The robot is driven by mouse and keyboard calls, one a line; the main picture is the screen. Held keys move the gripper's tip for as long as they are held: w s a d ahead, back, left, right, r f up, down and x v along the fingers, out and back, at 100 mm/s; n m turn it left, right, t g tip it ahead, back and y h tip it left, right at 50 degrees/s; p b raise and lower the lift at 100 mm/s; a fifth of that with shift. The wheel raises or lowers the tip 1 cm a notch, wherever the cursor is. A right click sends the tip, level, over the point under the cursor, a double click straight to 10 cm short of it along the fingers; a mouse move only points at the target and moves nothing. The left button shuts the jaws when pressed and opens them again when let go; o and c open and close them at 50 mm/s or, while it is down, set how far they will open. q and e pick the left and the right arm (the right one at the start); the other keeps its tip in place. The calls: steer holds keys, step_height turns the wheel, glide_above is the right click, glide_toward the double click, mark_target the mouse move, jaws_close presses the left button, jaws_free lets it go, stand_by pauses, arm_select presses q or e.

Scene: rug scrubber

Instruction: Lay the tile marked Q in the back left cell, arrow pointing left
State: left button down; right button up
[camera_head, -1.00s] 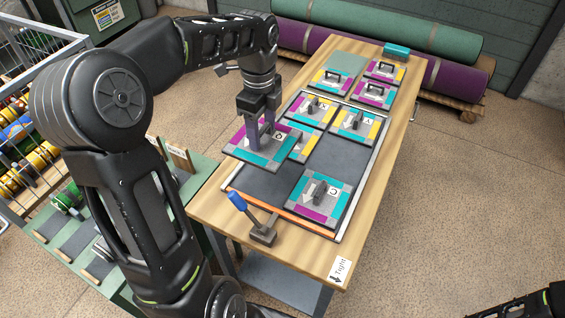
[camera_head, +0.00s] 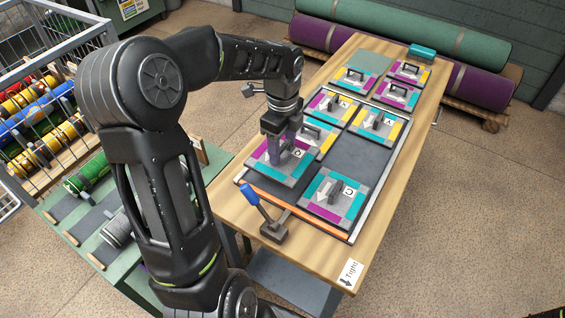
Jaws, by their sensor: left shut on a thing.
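My left gripper (camera_head: 284,150) is shut on the handle of the tile marked Q (camera_head: 265,156), a grey tile with purple and teal edge strips. The tile is over the near left part of the dark framed tray (camera_head: 352,157); I cannot tell whether it touches the tray. The gripper hides part of its face, and I cannot make out its arrow. Behind it, a partly hidden tile (camera_head: 326,138) lies in the tray. Two tiles (camera_head: 325,106) (camera_head: 385,130) lie at the tray's far end, and tile C (camera_head: 325,211) lies near right. My right gripper is out of view.
Beyond the tray lie more tiles (camera_head: 346,84) (camera_head: 404,79) and a teal block (camera_head: 422,52). A blue-handled clamp (camera_head: 252,196) stands by the orange bar (camera_head: 291,209). A "Tight" sign (camera_head: 349,273) lies at the near table end. Dark tray floor is bare right of tile Q.

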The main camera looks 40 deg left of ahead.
mark_target(282, 156)
arm_select(q)
steer(key=shift+f, duration=0.95)
steer(key=shift+f, duration=1.85)
steer(key=shift+f, duration=0.1)
steer(key=shift+f, duration=0.15)
steer(key=shift+c, duration=2.4)
jaws_free()
step_height(282, 156, up, 12)
steer(key=shift+r, duration=0.25)
